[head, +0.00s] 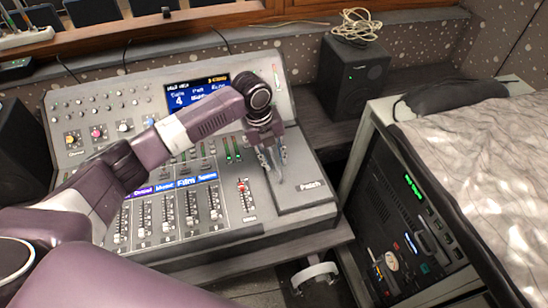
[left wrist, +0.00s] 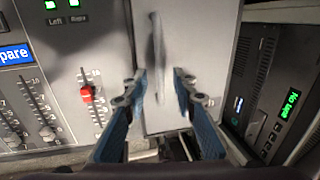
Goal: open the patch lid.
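The patch lid (head: 308,172) is a grey panel marked "Patch" at the right end of the lighting console. It looks shut, lying flat on the console. It also shows in the left wrist view (left wrist: 205,50), with a slim upright grey handle (left wrist: 157,50) along its left part. My left gripper (head: 272,160) is over the lid's left part, fingers pointing down. In the left wrist view the left gripper (left wrist: 158,75) is open, with one finger on each side of the handle; I cannot tell whether either touches it. My right gripper is not in view.
The console (head: 75,125) has faders and a red-capped slider (left wrist: 87,94) just left of the lid. A black speaker (head: 352,75) stands behind right. A rack unit (head: 405,215) under a cloth-topped surface (head: 480,160) stands close on the right.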

